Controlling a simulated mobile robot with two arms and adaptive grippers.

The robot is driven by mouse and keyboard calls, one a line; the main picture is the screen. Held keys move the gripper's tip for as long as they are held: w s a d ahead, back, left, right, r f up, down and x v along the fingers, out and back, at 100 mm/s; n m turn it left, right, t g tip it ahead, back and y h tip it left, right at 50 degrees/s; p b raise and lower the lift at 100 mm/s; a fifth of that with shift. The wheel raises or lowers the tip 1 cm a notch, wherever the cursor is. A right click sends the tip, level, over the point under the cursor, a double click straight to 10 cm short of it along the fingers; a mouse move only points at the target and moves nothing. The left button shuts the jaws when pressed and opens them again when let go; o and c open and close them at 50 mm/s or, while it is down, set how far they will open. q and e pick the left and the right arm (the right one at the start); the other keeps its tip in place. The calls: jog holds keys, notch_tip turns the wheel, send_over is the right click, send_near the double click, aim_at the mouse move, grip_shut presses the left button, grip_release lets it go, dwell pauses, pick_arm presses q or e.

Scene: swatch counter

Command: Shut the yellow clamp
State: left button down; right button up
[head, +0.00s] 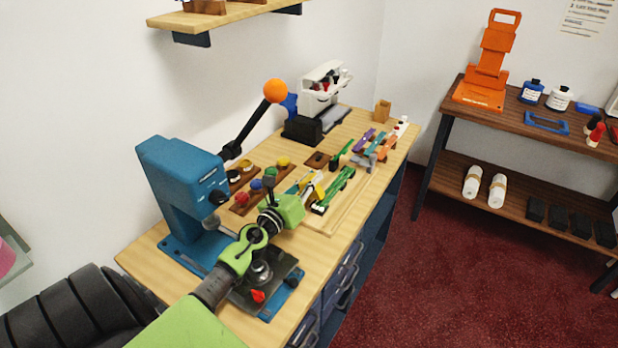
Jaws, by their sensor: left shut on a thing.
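The yellow clamp (317,188) sits on the wooden board on the workbench, just left of a green clamp (335,190). My left gripper (307,194) reaches in from the lower left, its green body in front of the yellow clamp. Its fingers are shut on the yellow clamp, at what seems to be its handle; the exact contact is small and partly hidden. I cannot tell how far the clamp is closed. My right gripper is not in view.
Purple (366,136) and orange (387,148) clamps stand farther back on the board (345,211). A blue press (180,175) with an orange-knobbed lever (275,91) stands left of my arm. Red, blue, green and yellow knobs lie between them. A shelf (440,125) stands right, beyond open carpet.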

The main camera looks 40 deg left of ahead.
pick_arm(q)
jog(key=shift+d+f, duration=0.1)
jog(key=shift+f, duration=0.05)
dwell(0.3)
jog(key=c, duration=2.1)
grip_release()
jog(key=shift+s+d, duration=0.2)
jog(key=shift+s, duration=1.7)
jog(key=shift+s+d, duration=0.2)
jog(key=shift+s, duration=1.7)
